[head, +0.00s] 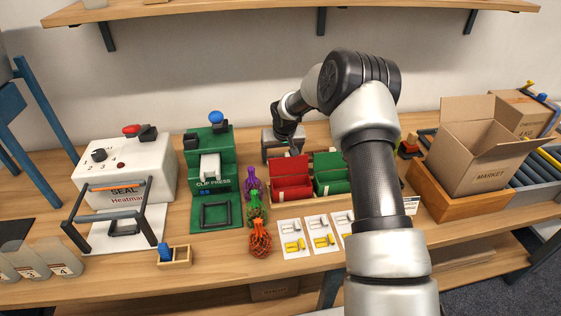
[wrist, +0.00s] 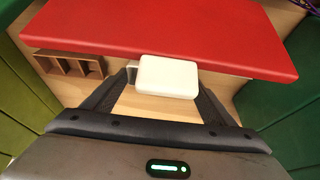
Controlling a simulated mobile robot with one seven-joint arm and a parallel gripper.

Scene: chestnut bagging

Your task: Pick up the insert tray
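In the wrist view, a white rounded block (wrist: 168,76) lies between the fingertips of my gripper (wrist: 165,80), in front of a red panel (wrist: 160,32). The fingers stand apart, one at each side of the block; I cannot tell whether they touch it. A small brown compartmented tray (wrist: 70,65) lies to the left, outside the fingers. I cannot tell which of these is the insert tray. In the head view, my gripper (head: 287,137) is low at the back of the table, by a grey box (head: 270,142) behind the red bin (head: 291,180). Its fingertips are hidden there.
A green bin (head: 332,175) stands right of the red bin. The green clip press (head: 212,165) and white heat sealer (head: 125,170) are to the left. Colored net bags (head: 260,238) and white cards (head: 294,238) lie in front. A cardboard box (head: 482,150) stands at right.

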